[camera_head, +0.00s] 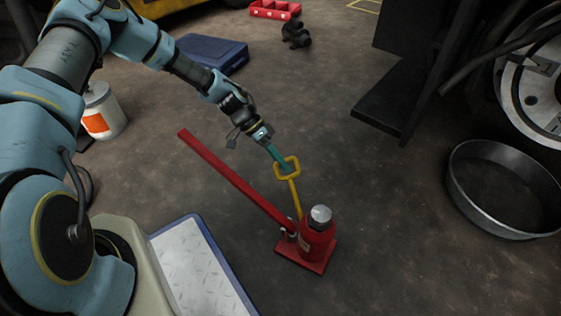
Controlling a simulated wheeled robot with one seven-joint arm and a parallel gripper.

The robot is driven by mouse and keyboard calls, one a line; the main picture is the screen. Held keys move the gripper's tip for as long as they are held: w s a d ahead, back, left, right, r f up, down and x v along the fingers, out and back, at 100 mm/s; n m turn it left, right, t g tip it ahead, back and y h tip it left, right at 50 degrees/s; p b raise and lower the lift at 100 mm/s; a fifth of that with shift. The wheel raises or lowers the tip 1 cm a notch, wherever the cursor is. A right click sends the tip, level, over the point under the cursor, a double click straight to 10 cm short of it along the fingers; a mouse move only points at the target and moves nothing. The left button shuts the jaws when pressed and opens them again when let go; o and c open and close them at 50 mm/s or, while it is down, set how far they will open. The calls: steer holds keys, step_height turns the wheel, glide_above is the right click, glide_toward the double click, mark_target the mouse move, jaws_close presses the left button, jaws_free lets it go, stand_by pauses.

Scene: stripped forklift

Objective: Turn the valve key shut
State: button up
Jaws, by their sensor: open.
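The yellow valve key (294,196) has a loop-shaped handle at its top. Its thin shaft runs down to the base of a red bottle jack (317,243), slightly tilted in the picture. The shaft's lower end is partly hidden beside the jack. My gripper (279,159) comes down from the upper left, with its teal fingers at the key's loop. It is open, and one finger overlaps the loop in the picture. I cannot tell whether the fingers touch the loop or straddle it.
A long red jack handle (235,180) slopes up to the left from the jack. A round metal pan (468,205) and a black fork (390,100) lie to the right. A white bucket (102,112) and blue case (210,52) stand behind. Floor right of the jack is clear.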

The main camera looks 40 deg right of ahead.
steer(key=p+v, duration=0.3)
steer(key=v, duration=0.7)
steer(key=shift+w+r+p, duration=0.25)
steer(key=shift+r+p, duration=0.05)
steer(key=shift+p, duration=0.1)
steer(key=shift+a, duration=0.1)
step_height(320, 180, up, 15)
steer(key=p, duration=1.1)
